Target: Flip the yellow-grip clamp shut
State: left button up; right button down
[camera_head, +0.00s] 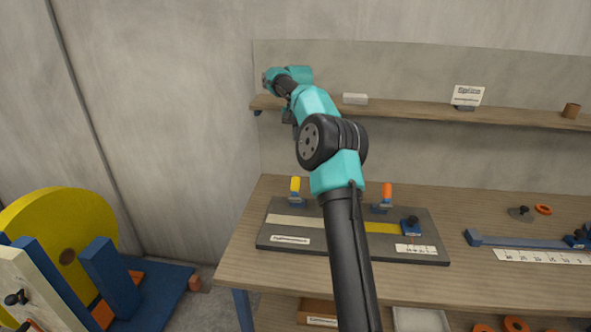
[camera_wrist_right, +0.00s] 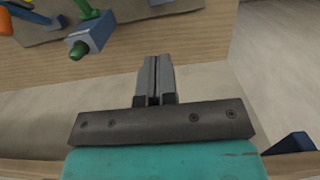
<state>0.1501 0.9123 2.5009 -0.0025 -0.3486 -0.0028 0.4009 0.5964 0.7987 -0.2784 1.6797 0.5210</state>
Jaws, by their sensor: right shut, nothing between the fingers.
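In the head view the yellow-grip clamp (camera_head: 295,186) is at the left back edge of a dark grey plate (camera_head: 285,248) on the bench. Its yellow grip stands up from a blue base. A pale strip (camera_head: 290,222) lies on the plate in front of it. My right gripper (camera_wrist_right: 154,82) is shut and empty in the right wrist view, its fingers together and apart from any object. In the head view my arm crosses the plate's middle and reaches up past the shelf; its fingertips cannot be made out there. My left gripper is not in view.
An orange-grip clamp (camera_head: 387,191) stands farther right on the plate, near a yellow strip (camera_head: 382,228) and a blue block with a dark knob (camera_head: 411,226). A wooden shelf (camera_head: 415,110) runs behind. A large yellow disc (camera_head: 62,235) stands at left.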

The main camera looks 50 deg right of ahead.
aim_at(296, 192)
jog(key=shift+s+a+f, duration=0.4)
jog(key=shift+a+f, duration=0.15)
jog(key=shift+f, duration=1.3)
jog(key=shift+s+a+f, duration=0.35)
jog(key=shift+a+f, duration=0.15)
jog(key=shift+f, duration=1.35)
jog(key=shift+s+a+f, duration=0.4)
jog(key=shift+a+f, duration=0.15)
jog(key=shift+f, duration=1.3)
jog(key=shift+a, duration=0.15)
